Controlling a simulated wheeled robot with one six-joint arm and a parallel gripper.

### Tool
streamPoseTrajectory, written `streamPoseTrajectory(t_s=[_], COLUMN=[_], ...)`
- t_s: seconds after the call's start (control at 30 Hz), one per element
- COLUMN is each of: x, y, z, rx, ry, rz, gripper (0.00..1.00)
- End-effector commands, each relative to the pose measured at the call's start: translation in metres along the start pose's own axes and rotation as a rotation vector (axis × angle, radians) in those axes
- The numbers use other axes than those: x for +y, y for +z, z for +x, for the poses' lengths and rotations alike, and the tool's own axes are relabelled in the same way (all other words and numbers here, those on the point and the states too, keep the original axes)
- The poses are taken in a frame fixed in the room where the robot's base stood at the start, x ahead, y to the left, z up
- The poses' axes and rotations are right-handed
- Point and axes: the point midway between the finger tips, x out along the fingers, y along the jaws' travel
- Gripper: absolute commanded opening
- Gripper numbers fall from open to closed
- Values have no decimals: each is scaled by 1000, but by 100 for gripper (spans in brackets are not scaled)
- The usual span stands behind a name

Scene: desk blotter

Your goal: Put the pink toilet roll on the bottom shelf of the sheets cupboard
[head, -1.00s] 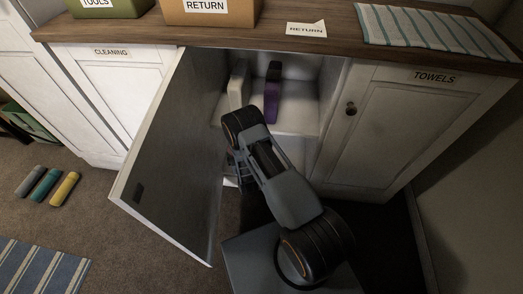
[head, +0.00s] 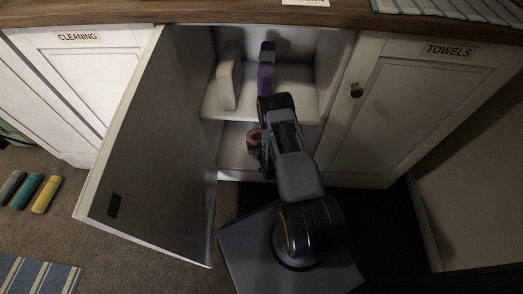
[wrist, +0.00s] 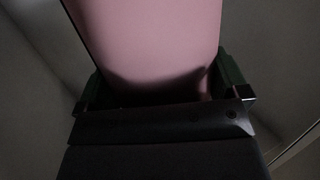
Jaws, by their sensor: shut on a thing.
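The pink toilet roll (wrist: 150,40) fills the middle of the wrist view, between the two fingers of my gripper (wrist: 165,90), which is shut on it. In the head view a small pinkish end of the roll (head: 254,135) shows beside my gripper (head: 262,150), at the bottom compartment of the open cupboard. The bottom shelf (head: 232,157) is pale, and its visible left part is bare. My arm hides its right part. I cannot tell whether the roll touches the shelf. The cupboard door (head: 150,150) stands wide open to the left; any label on its front is hidden.
A white bottle (head: 229,78) and a purple bottle (head: 266,72) stand on the upper shelf (head: 290,85), just above my arm. The shut towels cupboard (head: 410,110) is on the right. Several rolled cloths (head: 45,194) lie on the floor at left.

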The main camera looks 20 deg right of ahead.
Motion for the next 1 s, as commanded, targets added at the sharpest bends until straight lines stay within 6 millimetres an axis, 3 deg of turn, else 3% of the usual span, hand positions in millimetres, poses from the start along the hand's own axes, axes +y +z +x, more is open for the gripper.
streamPoseTrajectory(t_s=[0.27,0.57,0.97,1.0], x=[9,14,14,14], y=[11,46,50,49], z=[1,8,9,8], rx=[0,0,0,0], ry=[1,0,0,0], rz=[0,0,0,0], gripper=[63,63,63,95])
